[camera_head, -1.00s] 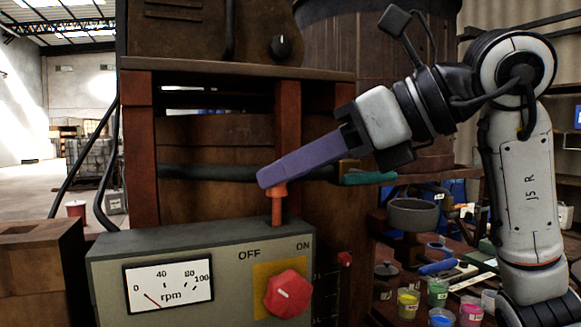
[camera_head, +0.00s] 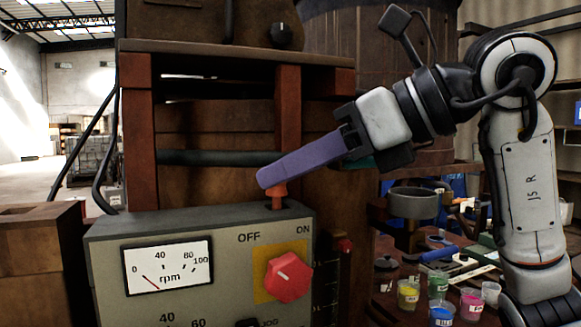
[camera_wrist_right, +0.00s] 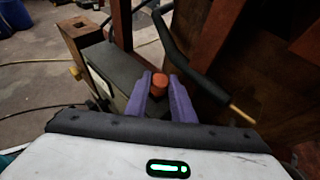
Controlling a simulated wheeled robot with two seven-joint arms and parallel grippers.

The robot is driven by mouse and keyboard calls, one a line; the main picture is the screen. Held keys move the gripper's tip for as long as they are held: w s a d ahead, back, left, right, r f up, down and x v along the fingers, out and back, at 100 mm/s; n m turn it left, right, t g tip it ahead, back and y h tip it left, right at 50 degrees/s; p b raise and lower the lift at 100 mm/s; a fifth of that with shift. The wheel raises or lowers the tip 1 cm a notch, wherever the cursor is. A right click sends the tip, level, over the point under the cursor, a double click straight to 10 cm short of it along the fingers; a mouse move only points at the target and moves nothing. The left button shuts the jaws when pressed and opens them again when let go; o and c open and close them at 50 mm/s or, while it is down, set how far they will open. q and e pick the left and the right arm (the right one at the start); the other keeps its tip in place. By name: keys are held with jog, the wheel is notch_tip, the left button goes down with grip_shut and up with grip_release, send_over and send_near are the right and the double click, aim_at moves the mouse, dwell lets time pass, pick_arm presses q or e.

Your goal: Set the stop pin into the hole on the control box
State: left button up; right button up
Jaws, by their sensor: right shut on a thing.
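The stop pin (camera_head: 277,194) is orange-red and upright at the tips of my right gripper's purple fingers (camera_head: 268,177). In the right wrist view its round head (camera_wrist_right: 159,82) sits between the two fingers, which are shut on it. The grey control box (camera_head: 120,236) stands below, with an rpm dial and a red knob (camera_head: 288,277) on its front. The pin's lower end meets a dark opening (camera_head: 291,204) in the box's top, near the back right. I cannot tell how deep it sits. My left gripper is not in view.
A dark horizontal bar (camera_head: 205,158) and wooden posts (camera_head: 289,105) stand right behind the pin. A wooden block (camera_head: 38,255) stands left of the box.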

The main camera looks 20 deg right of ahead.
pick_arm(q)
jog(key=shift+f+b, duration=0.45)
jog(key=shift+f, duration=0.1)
pick_arm(e)
jog(key=shift+f, duration=0.7)
jog(key=o, duration=1.1)
jog(key=shift+r, duration=0.1)
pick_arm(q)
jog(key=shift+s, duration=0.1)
pick_arm(e)
jog(key=shift+r, duration=0.1)
jog(key=shift+s+d+r, duration=0.4)
jog(key=shift+d, duration=0.05)
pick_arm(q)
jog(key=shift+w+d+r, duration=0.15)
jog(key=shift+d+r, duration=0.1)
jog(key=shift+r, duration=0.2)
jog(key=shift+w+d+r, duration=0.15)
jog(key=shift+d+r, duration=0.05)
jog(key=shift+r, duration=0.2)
pick_arm(e)
jog(key=v, duration=0.9)
jog(key=shift+s+f, duration=0.2)
jog(key=shift+f, duration=0.05)
